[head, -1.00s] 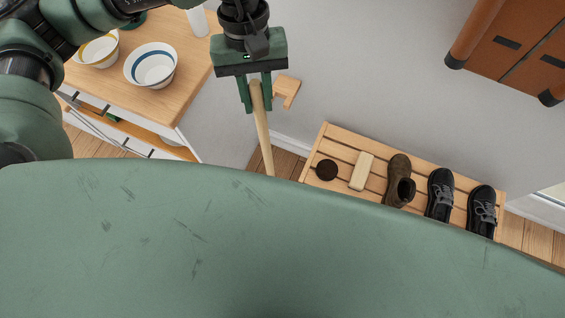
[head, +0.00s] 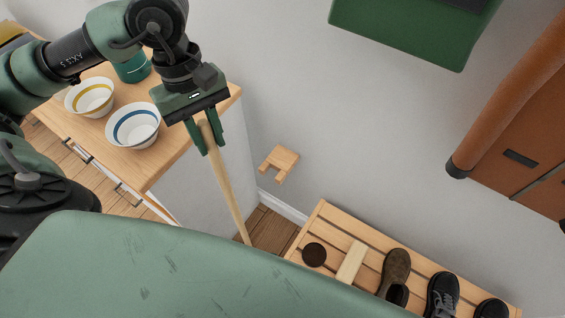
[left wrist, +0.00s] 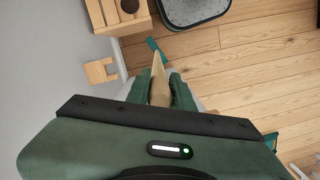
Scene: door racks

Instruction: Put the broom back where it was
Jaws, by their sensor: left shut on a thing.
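The broom's pale wooden handle (head: 226,190) slants down and right from my left gripper (head: 212,146), which is shut on its upper end. In the left wrist view the handle (left wrist: 158,82) points away between the fingers; a small teal piece (left wrist: 154,46) beyond it may be the broom head. A forked wooden wall holder (head: 279,163) is on the grey wall, right of the handle and apart from it. It also shows left of the fingers in the left wrist view (left wrist: 99,71). The broom's lower end is hidden in the head view. My right gripper is out of view.
A wooden-topped cabinet (head: 178,152) with a yellow-banded bowl (head: 89,98) and a blue-banded bowl (head: 133,127) stands left, close to the gripper. A slatted shoe rack (head: 318,226) with shoes is at lower right. A green object (head: 400,28) is on the wall above.

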